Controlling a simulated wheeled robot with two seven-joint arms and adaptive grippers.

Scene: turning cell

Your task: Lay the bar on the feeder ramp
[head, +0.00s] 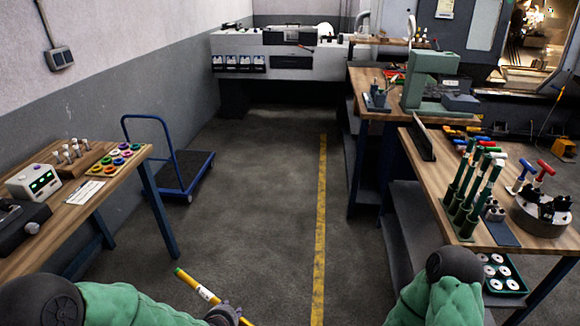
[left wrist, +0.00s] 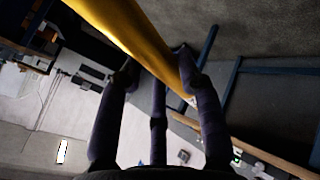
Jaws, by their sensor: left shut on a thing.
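The bar (head: 203,291) is a slim yellow rod with a green end and a white label, low in the head view. My left gripper (head: 228,314) is shut on it near the picture's bottom edge, and the bar slants up-left from it above the floor. In the left wrist view the yellow bar (left wrist: 135,36) crosses the fingers of my left gripper (left wrist: 160,75). The long pale grey machine (head: 265,45) at the back looks like the feeder; I cannot make out its ramp clearly. My right arm shows at the lower right, its gripper out of frame.
A wooden bench (head: 115,183) with trays stands at left, beside a blue trolley (head: 186,172). The right bench (head: 420,172) carries green tubes (head: 466,212) with bars and tools; another bench (head: 366,78) stands behind it. The floor aisle with a yellow line (head: 321,210) is clear.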

